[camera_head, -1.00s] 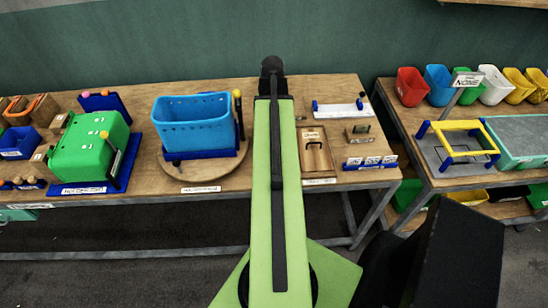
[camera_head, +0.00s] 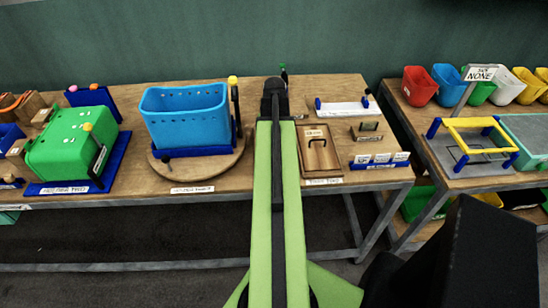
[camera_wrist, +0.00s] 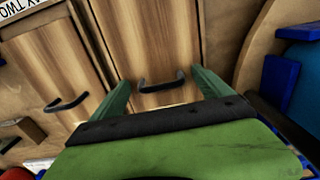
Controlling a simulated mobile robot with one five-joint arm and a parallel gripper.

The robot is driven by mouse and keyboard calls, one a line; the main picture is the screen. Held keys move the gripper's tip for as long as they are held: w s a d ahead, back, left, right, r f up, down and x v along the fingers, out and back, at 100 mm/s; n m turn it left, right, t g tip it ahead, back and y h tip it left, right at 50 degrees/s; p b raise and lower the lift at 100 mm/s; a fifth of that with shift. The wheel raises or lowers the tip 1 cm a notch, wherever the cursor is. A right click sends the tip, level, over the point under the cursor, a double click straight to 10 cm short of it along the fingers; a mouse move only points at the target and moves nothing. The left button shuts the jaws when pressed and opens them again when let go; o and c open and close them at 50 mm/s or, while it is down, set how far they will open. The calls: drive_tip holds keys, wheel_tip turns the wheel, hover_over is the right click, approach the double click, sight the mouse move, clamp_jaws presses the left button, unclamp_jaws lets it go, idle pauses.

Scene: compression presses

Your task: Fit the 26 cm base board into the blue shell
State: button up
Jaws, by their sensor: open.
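The blue shell (camera_head: 187,116) is an open-topped box with holes along its upper edge. It sits on a blue base on a round wooden turntable (camera_head: 212,176), left of my arm. A wooden board with a dark handle (camera_head: 316,160) lies on the bench right of my arm. The wrist view shows two boards side by side, one at left (camera_wrist: 48,70) and one in the middle (camera_wrist: 157,40). No length is readable on either. My gripper (camera_wrist: 161,93) is open, its green fingers on either side of the middle board's black handle. Contact cannot be told. In the head view my arm hides the fingers.
A green shell (camera_head: 75,140) on a blue stand is at the bench's left. A white rack (camera_head: 343,108) and small blue holder (camera_head: 380,161) stand at right. A second bench holds a yellow frame (camera_head: 472,140) and coloured bins. A gap separates the benches.

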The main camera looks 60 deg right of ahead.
drive_tip(key=c, duration=1.5)
